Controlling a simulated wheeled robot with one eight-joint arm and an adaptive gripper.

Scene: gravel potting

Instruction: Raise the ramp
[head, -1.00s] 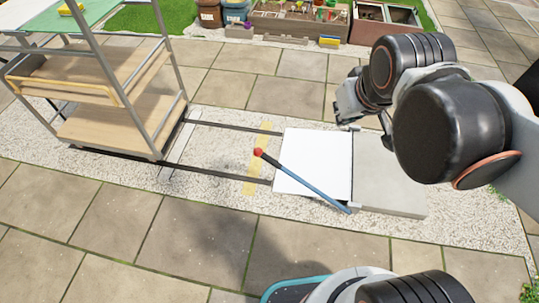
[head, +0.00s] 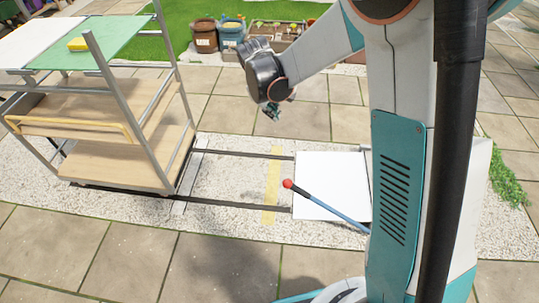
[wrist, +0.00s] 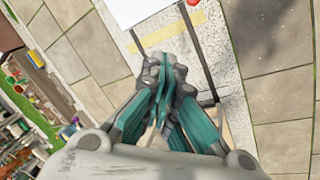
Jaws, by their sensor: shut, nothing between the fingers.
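The ramp is a flat white plate (head: 325,182) lying at the right end of two dark rails on the gravel in the head view. A blue lever (head: 335,212) with a red knob (head: 288,183) slants across its front edge, the knob out over the gravel on the left. My gripper (head: 272,114) is shut and empty, above the paving behind the rails, apart from ramp and lever. In the wrist view my gripper (wrist: 165,75) points toward the rails, with a corner of the white plate (wrist: 133,10) and the red knob (wrist: 192,2) at the top edge. My arm hides the ramp's right side.
A wheeled wooden shelf cart (head: 120,140) stands at the left end of the rails. A yellow strip (head: 271,185) crosses the gravel between the rails. Pots (head: 204,36) and planters stand at the back. The paving in front is clear.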

